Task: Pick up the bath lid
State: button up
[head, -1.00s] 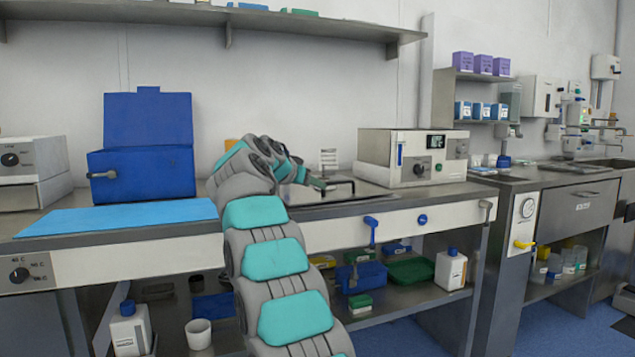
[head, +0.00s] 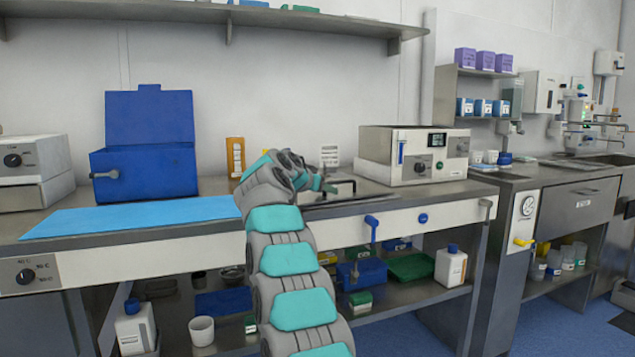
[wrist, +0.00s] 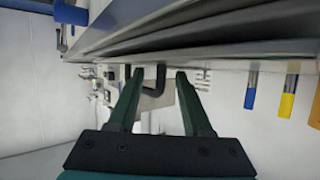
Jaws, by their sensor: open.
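The bath lid (head: 352,198) is a flat dark metal plate set in the bench top, left of the white control unit. Its black bar handle (head: 345,182) stands above it. My gripper (head: 325,186) is at the left end of the handle, low over the bench and partly hidden behind my arm. In the wrist view my gripper (wrist: 158,76) is open. The dark bent handle (wrist: 155,80) shows between the two fingers; I cannot tell whether they touch it.
The white control unit (head: 412,156) stands right of the lid. A blue open box (head: 145,172) and a light blue mat (head: 130,217) are to the left. An orange rack (head: 235,157) stands behind my arm. A blue tap handle (head: 372,222) sticks out from the bench front.

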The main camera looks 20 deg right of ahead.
jog(key=shift+w+d, duration=0.25)
jog(key=shift+d, duration=0.05)
grip_shut()
dwell(0.3)
dwell(1.0)
